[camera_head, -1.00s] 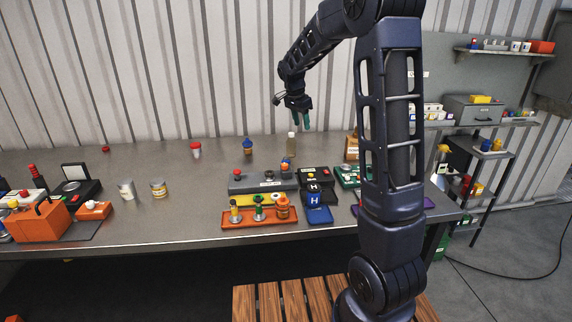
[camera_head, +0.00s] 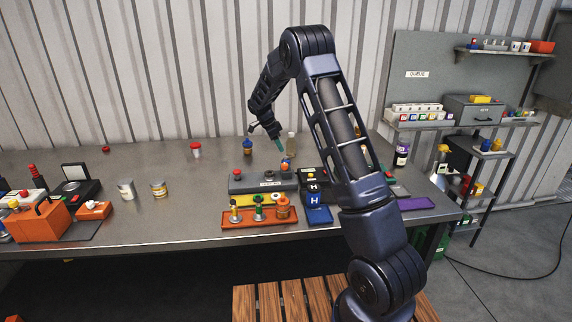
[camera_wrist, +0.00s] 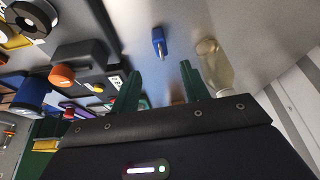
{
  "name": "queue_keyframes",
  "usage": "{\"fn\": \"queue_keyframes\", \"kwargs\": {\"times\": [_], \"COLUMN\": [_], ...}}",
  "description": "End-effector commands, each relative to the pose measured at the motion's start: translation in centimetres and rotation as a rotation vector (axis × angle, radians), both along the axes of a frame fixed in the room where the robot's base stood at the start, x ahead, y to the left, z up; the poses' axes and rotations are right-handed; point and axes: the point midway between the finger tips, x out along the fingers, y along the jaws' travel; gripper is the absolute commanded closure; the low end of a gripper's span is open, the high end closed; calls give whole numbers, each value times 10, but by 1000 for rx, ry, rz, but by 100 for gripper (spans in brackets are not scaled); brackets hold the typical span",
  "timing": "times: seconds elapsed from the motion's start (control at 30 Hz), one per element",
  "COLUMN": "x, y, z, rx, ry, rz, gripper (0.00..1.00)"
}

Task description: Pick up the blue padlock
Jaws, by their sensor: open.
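A small blue object (camera_head: 247,146), which looks like the blue padlock, stands at the back of the metal table. It also shows in the wrist view (camera_wrist: 158,40), beyond the gap between my fingertips; its details are too small to make out. My gripper (camera_head: 281,146) is above the table's back, just right of the blue object and apart from it. Its two green fingers are open and empty in the wrist view (camera_wrist: 158,78).
A pale bottle (camera_head: 291,145) stands close to my gripper. A grey switch box (camera_head: 250,183), an orange tray (camera_head: 245,222) and blue H-marked pieces (camera_head: 319,215) lie in front. A red-topped cup (camera_head: 195,150) is at left. Clear tabletop (camera_head: 215,168) surrounds the blue object.

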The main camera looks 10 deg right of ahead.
Motion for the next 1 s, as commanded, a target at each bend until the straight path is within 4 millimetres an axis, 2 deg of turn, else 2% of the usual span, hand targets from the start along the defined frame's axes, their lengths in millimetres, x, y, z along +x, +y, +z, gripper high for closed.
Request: {"fn": "queue_keyframes", "kwargs": {"times": [0.2, 0.47, 0.8, 1.0], "x": [1, 2, 6, 6], "y": [-13, -19, -35, -36], "z": [-30, -45, -83, -86], "rx": [-1, 0, 0, 0], "ry": [2, 1, 1, -1], "rz": [0, 1, 1, 1], "gripper": [55, 55, 55, 55]}}
